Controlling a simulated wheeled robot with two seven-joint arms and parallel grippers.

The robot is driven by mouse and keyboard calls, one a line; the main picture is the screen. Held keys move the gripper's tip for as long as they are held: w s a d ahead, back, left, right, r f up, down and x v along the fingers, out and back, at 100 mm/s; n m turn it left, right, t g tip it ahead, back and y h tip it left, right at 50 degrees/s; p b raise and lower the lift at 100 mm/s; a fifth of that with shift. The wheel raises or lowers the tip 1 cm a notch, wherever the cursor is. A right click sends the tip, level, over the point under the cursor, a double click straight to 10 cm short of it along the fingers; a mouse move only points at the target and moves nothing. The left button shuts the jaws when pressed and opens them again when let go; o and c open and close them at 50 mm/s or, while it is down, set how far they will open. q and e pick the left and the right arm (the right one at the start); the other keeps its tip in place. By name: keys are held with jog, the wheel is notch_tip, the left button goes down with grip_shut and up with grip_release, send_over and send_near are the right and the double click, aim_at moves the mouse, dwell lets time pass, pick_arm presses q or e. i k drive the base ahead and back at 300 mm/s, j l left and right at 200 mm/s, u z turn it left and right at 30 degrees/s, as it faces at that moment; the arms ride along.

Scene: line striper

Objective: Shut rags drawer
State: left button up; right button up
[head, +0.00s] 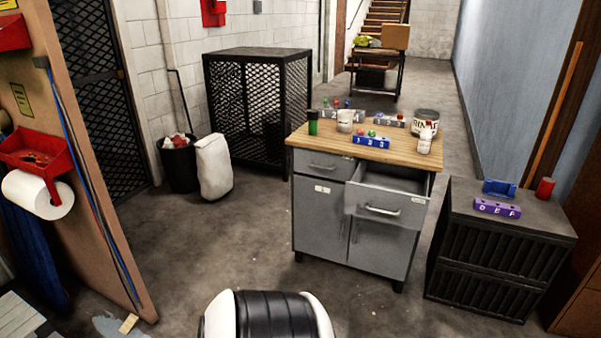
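A grey cabinet (319,217) with a wooden top (310,142) stands ahead, a little right of the middle. Its right upper drawer (372,210) is pulled out towards me, with a silver handle and a small label too small to read. The part of the drawer's inside that shows looks bare. The left upper drawer (314,166) is shut and also has a small label. I cannot tell by label which is the rags drawer. Neither of my grippers shows in the head view.
A dark slatted crate unit (490,270) stands close to the cabinet's right. A black bin (178,168), a white sack (214,170) and a mesh cage (245,110) are at the left back. A board partition (95,190) is at left. The floor before the cabinet is clear.

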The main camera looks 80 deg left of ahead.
aim_at(392, 194)
jog(key=u, duration=1.9)
